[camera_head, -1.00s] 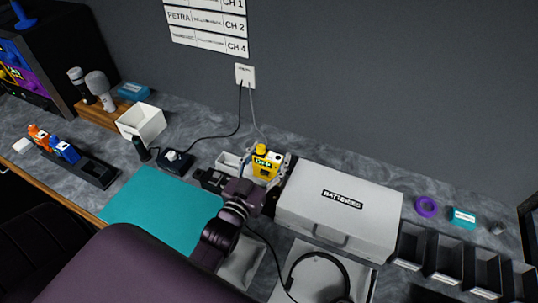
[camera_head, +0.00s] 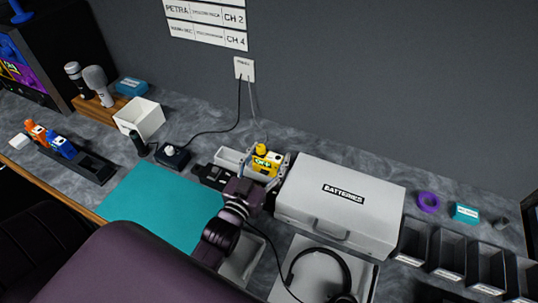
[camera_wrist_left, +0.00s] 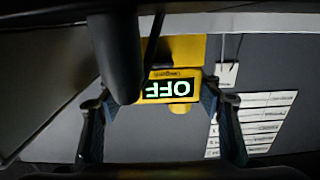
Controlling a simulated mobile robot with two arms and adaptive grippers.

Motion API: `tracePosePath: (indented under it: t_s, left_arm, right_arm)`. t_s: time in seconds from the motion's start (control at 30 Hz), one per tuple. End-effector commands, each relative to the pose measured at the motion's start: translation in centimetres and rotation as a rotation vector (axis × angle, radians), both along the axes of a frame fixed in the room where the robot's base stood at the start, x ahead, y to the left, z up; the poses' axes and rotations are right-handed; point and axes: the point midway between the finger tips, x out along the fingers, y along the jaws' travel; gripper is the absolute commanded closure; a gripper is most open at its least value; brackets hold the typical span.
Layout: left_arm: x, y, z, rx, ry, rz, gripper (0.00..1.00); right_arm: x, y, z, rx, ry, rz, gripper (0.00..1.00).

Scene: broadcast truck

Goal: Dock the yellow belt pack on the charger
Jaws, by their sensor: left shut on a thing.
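The yellow belt pack (camera_head: 268,161) stands at the back of the counter area, left of the batteries case, with its knob end up. My left gripper (camera_head: 264,171) is shut on it, with a finger on each side. In the left wrist view the belt pack (camera_wrist_left: 180,74) sits between the fingers, and its lit screen reads OFF upside down. Whether its base touches anything is hidden. The charger (camera_head: 92,166) is a black dock at the far left. An orange pack (camera_head: 35,130) and a blue pack (camera_head: 62,147) stand at its back end; its front end is empty. My right gripper is out of view.
The white batteries case (camera_head: 362,182) is close right of the gripper. A teal mat (camera_head: 160,207) lies clear between charger and gripper. A small black box (camera_head: 172,157) with a cable, a dark cylinder (camera_head: 138,143) and a white bin (camera_head: 140,117) stand behind it.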

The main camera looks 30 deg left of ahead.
Motion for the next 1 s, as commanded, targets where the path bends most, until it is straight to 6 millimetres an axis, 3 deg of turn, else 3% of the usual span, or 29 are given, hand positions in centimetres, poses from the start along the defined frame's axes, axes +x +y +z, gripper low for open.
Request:
tracePosePath:
  t_s: [0.1, 0.13, 0.3, 0.67, 1.0]
  left_arm:
    - [0.0, 0.1, -0.3, 0.002, -0.002, 0.001, 0.7]
    - [0.0, 0.1, -0.2, 0.002, -0.003, 0.001, 0.37]
    - [0.0, 0.1, -0.2, 0.002, -0.001, 0.001, 0.2]
    - [0.0, 0.1, 0.2, 0.002, 0.001, 0.001, 0.2]
    - [0.0, 0.0, 6.4, 0.002, -0.005, 0.0, 0.2]
  right_arm:
    - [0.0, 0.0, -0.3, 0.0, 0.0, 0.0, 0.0]
    - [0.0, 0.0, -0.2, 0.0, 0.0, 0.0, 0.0]
    - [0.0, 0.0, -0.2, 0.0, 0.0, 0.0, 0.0]
    - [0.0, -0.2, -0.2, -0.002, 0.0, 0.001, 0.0]
    - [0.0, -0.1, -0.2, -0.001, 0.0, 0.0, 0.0]
